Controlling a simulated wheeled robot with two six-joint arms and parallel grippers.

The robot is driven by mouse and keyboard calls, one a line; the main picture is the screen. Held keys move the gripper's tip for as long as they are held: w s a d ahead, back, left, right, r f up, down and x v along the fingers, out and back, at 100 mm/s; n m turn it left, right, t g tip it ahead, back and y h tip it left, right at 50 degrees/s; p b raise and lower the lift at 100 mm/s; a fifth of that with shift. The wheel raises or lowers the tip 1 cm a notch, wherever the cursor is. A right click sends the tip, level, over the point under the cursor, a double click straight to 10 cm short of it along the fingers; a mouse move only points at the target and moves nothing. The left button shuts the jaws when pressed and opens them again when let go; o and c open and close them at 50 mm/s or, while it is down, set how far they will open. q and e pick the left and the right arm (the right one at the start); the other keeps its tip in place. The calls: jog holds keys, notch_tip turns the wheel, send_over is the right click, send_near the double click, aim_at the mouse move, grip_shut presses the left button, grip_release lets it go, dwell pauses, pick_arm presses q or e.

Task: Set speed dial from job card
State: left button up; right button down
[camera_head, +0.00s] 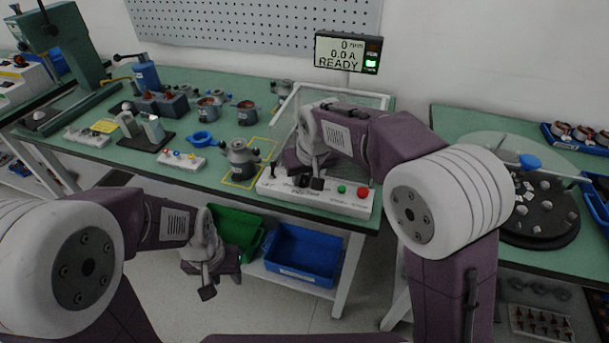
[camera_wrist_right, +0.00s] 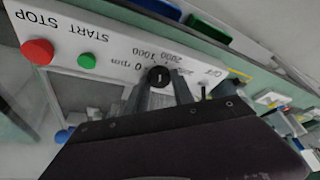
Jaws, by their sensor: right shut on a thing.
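The white control box (camera_head: 318,197) stands at the bench's front edge, with a green start button (camera_wrist_right: 87,61) and a red stop button (camera_wrist_right: 38,52). Its black speed dial (camera_wrist_right: 159,76) has a small light mark and stands among labels for 0 rpm, 1000 and 2000. My right gripper (camera_wrist_right: 160,92) is shut on the dial, one finger on each side. The display (camera_head: 347,52) reads 0 rpm, 0.0 A, READY. My left gripper (camera_head: 208,288) hangs in front of the bench, away from the box; its finger gap is unclear. I cannot pick out a job card.
A stator-like part (camera_head: 240,158) stands on a yellow-marked area left of the box. A clear guard frame (camera_head: 345,98) is behind the box. Green (camera_head: 237,228) and blue (camera_head: 303,252) bins sit below the bench. A round black tray (camera_head: 540,212) is on the right bench.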

jog(key=m, duration=0.1)
jog(key=m+h+p, duration=0.1)
jog(key=shift+a+r+m+p, duration=0.15)
jog(key=shift+m+p, duration=0.15)
jog(key=m+h+p, duration=0.1)
jog(key=m, duration=0.2)
jog(key=shift+a+m+h, duration=0.1)
jog(key=shift+m+h, duration=0.2)
jog(key=m+h+p, duration=0.1)
jog(key=m, duration=0.1)
jog(key=shift+m+g+p, duration=0.3)
jog(key=shift+m+p, duration=0.05)
jog(key=shift+m, duration=0.05)
jog(key=m+h+p, duration=0.1)
jog(key=m+p, duration=0.2)
jog(key=m, duration=0.1)
jog(key=shift+w+a+r+g, duration=0.1)
jog(key=shift+g, duration=0.3)
jog(key=shift+w+m+g+h+p, duration=0.1)
jog(key=shift+m+g+h+p, duration=0.4)
jog(key=shift+m+p, duration=1.25)
jog(key=shift+f+m, duration=0.2)
jog(key=shift+m, duration=0.05)
jog(key=c, duration=1.1)
grip_release()
